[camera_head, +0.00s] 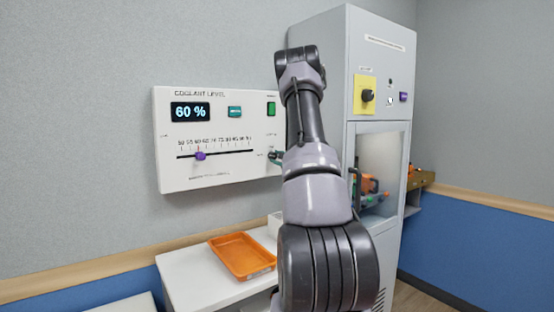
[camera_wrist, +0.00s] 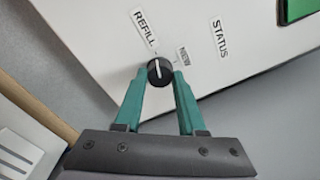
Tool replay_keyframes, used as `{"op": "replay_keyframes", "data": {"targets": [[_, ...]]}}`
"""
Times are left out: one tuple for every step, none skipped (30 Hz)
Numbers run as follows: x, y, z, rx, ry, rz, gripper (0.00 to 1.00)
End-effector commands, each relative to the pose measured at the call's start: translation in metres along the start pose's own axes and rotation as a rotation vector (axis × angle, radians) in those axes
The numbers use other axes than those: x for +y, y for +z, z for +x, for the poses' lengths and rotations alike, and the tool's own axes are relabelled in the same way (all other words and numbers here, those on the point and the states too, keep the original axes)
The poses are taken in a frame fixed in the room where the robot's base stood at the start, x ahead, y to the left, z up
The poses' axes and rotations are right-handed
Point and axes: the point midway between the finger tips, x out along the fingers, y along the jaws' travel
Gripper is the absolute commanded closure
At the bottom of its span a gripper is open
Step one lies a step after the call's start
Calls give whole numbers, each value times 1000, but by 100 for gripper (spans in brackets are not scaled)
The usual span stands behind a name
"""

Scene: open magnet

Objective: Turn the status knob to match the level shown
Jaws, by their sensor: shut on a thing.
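The coolant level panel (camera_head: 222,172) hangs on the wall, and its display (camera_head: 190,112) reads 60 %. A purple slider (camera_head: 200,155) sits on a scale near the left, close to the 60 mark as far as I can tell. In the wrist view the black round status knob (camera_wrist: 157,69) has a white pointer line directed roughly up, between the REFILL label (camera_wrist: 145,28) and a small blurred label (camera_wrist: 183,56). My gripper (camera_wrist: 160,78) has its teal fingers on both sides of the knob, shut on it. In the head view my arm hides part of the panel's right side.
A STATUS label (camera_wrist: 220,38) and a green button (camera_wrist: 298,10) are beside the knob. Right of the panel stands a grey cabinet (camera_head: 380,85) with a yellow plate and black knob (camera_head: 367,95). Below, an orange tray (camera_head: 226,240) rests on a white counter (camera_head: 195,283).

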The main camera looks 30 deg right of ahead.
Motion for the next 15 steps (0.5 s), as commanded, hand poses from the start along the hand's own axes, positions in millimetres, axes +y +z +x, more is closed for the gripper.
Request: {"op": "replay_keyframes", "data": {"targets": [[1,-1,-1,2,3,-3,100],[1,-1,-1,2,3,-4,100],[1,-1,-1,2,3,-5,100],[1,-1,-1,2,3,-5,100],[1,-1,-1,2,3,-5,100],[1,-1,-1,1,3,-5,100],[1,-1,-1,1,3,-5,100],[1,-1,-1,2,3,-5,100],[1,-1,-1,1,3,-5,100],[1,-1,-1,2,3,-5,100],[1,-1,-1,1,3,-4,100],[1,-1,-1,2,3,-4,46],[1,-1,-1,1,3,-4,34],[1,-1,0,1,3,-4,31],[1,-1,0,1,3,-4,31]]}}
